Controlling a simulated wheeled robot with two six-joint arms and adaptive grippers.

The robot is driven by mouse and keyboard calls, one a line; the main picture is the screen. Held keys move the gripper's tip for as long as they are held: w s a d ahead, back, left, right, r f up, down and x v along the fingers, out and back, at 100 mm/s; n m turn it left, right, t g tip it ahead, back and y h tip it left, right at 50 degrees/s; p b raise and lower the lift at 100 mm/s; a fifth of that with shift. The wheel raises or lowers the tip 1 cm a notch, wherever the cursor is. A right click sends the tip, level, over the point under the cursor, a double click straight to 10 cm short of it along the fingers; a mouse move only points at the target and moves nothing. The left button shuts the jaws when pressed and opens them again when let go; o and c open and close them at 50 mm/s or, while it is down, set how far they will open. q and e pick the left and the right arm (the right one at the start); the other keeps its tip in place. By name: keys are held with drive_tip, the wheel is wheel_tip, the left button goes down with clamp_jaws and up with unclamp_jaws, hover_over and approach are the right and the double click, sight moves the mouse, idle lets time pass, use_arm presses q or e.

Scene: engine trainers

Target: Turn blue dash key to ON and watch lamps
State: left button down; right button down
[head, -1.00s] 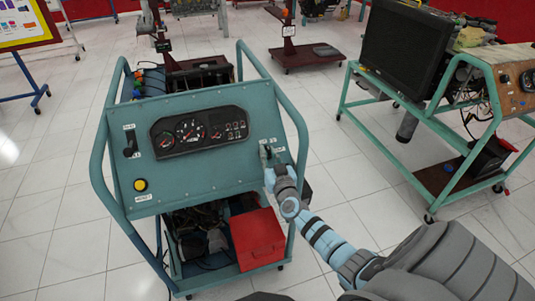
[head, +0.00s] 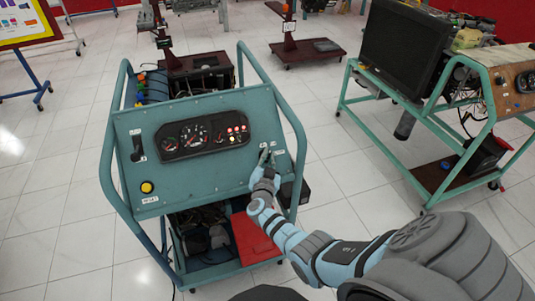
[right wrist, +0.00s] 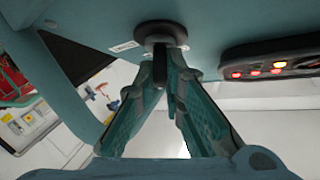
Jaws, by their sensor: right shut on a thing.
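The blue dash panel (head: 195,170) is on a teal tube-framed trainer. Its black instrument cluster (head: 183,142) has several lamps (head: 237,133) glowing red at its right end. In the right wrist view the lamps (right wrist: 255,73) glow red, with one yellowish. My right gripper (head: 266,158) is at the key switch on the panel's right side. In the right wrist view its fingers (right wrist: 166,75) are shut on the dark key (right wrist: 160,68) below the round black switch (right wrist: 160,33). The fingers hide much of the key. My left gripper is not in view.
A yellow button (head: 146,187) and a black lever switch (head: 137,148) are on the panel's left. A red box (head: 252,238) sits low inside the frame. The tiled floor between is clear.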

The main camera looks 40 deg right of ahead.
drive_tip(key=shift+w+m+g+h, duration=0.1)
drive_tip(key=shift+m+g+h, duration=0.4)
drive_tip(key=shift+m+g, duration=0.75)
drive_tip(key=shift+m, duration=0.35)
drive_tip(key=c, duration=1.7)
unclamp_jaws()
drive_tip(key=v, duration=1.2)
